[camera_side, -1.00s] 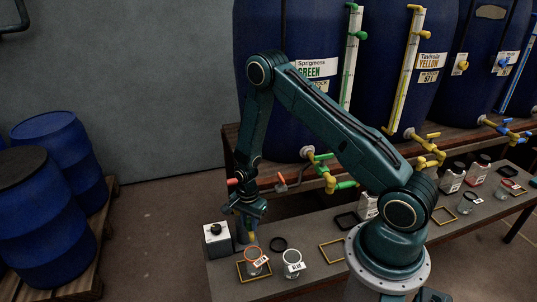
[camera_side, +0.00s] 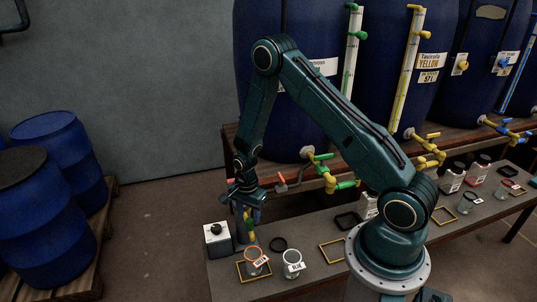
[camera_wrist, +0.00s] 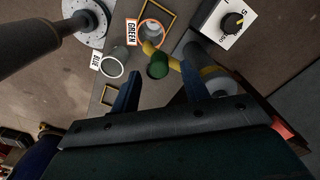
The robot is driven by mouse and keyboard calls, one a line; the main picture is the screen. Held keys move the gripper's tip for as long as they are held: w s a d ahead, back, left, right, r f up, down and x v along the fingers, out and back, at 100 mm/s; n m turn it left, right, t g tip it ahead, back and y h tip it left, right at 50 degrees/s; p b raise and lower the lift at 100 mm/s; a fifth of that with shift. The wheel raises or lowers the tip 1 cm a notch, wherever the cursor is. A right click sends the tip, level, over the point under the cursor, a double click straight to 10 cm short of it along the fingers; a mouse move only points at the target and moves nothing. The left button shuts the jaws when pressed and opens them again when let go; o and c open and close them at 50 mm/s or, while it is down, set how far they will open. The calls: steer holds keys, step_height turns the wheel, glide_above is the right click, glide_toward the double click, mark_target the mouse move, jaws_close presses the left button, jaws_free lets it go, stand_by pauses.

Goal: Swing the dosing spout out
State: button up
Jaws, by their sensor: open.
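In the side view my gripper (camera_side: 246,212) hangs just above the spout. Contact cannot be told.
A jar labelled BLUE (camera_side: 292,262) stands beside the GREEN jar. A white dial box (camera_side: 217,239) is left of the post. A valve with a red-tipped handle (camera_side: 283,184) sits behind. Big blue vats (camera_side: 290,120) stand at the back.

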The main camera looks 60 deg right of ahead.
step_height(320, 180, up, 10)
stand_by(0.6)
steer(key=s+a+r+n+t, duration=0.1)
steer(key=s+a+r+n, duration=0.15)
steer(key=r, duration=0.35)
steer(key=s+a+r+n+t, duration=0.1)
steer(key=r+n, duration=0.2)
steer(key=r, duration=0.4)
steer(key=s+a+r+n+t, duration=0.1)
steer(key=s+a+r+n, duration=0.15)
steer(key=r, duration=0.35)
steer(key=s+a+r+n+t, duration=0.1)
steer(key=s+r+n, duration=0.3)
steer(key=s, duration=0.4)
steer(key=s+a+r+n+t, duration=0.1)
steer(key=s+a+r+n, duration=0.2)
steer(key=s+r+n, duration=0.2)
steer(key=s+n, duration=0.1)
steer(key=s, duration=0.2)
steer(key=shift+r+n+t, duration=0.3)
